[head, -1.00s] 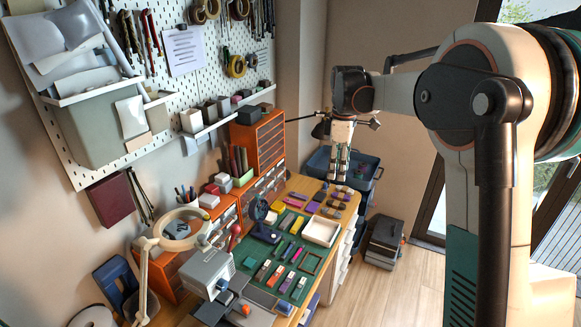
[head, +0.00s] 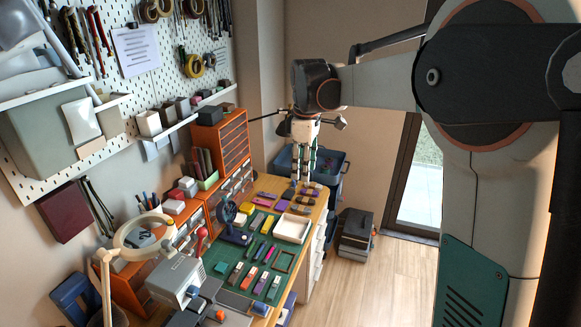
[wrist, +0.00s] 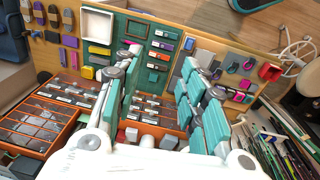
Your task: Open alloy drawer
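Orange drawer cabinets stand along the wall at the back of the bench: a tall slotted one (head: 235,143) and lower ones with clear-fronted drawers (head: 188,237). In the wrist view, one orange drawer unit (wrist: 35,122) is at left and another (wrist: 155,112) shows between my fingers. I cannot read labels or tell which drawer is the alloy one; no drawer looks clearly pulled out. My gripper (head: 303,165) hangs pointing down near the far end of the bench. In the wrist view my gripper (wrist: 163,70) has its teal fingers wide apart with nothing between them.
The workbench holds a green mat (head: 222,255) with small coloured pieces, a white tray (head: 292,228), a blue fan-like stand (head: 232,225) and a ring lamp (head: 143,232). A pegboard hangs on the wall. Blue bins stand beyond the bench.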

